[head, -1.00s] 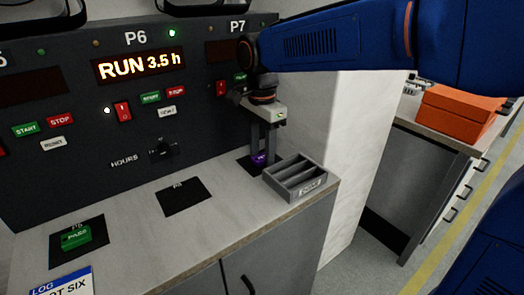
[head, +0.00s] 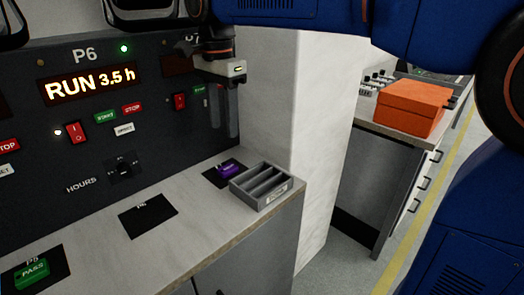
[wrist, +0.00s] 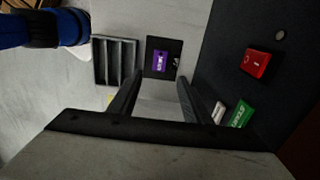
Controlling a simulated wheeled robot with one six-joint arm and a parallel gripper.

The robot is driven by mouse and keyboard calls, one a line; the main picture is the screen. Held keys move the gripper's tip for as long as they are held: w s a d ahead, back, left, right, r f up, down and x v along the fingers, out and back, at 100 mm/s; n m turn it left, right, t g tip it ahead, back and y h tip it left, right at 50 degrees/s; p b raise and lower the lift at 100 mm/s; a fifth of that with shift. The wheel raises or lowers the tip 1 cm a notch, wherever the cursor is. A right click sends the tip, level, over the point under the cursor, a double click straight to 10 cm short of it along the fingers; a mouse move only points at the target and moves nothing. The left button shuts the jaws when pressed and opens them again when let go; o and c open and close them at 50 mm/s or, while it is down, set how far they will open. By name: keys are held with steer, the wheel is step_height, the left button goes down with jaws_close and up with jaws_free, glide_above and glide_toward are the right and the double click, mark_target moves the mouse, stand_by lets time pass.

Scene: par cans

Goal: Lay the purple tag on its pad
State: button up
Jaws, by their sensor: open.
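The purple tag (head: 228,168) lies flat on a black pad (head: 211,179) on the counter, beside a grey tray. In the wrist view the purple tag (wrist: 160,60) sits inside the edges of the black pad (wrist: 152,43), whose white mark is partly visible. My gripper (head: 224,132) hangs above the pad, fingers pointing down, apart from the tag. In the wrist view my gripper (wrist: 158,82) is open with nothing between its fingers.
The grey slotted tray (head: 262,186) looks empty and stands right of the pad at the counter's edge. An empty black pad (head: 148,216) and a pad with a green PASS tag (head: 32,271) lie to the left. The control panel (head: 60,140) rises behind. An orange box (head: 412,106) sits on another bench.

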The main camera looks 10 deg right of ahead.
steer(key=shift+d, duration=0.1)
steer(key=s+d+f+n, duration=0.1)
steer(key=s+d+f, duration=0.1)
steer(key=d, duration=0.3)
steer(key=s+d+f+n+t, duration=0.1)
steer(key=s+d+f+n, duration=0.1)
steer(key=s+d, duration=0.2)
steer(key=s+d+f+n+t, duration=0.1)
steer(key=s+d+f+n, duration=0.1)
steer(key=d, duration=0.6)
steer(key=shift+s+f+y, duration=0.3)
steer(key=shift+s+f, duration=0.2)
steer(key=s+d+f+n+t, duration=0.2)
steer(key=s+d+f+n, duration=0.4)
steer(key=s+d+f, duration=0.3)
step_height(320, 180, down, 4)
steer(key=s, duration=0.2)
steer(key=shift+s+d+t, duration=0.35)
steer(key=shift+d+t, duration=0.05)
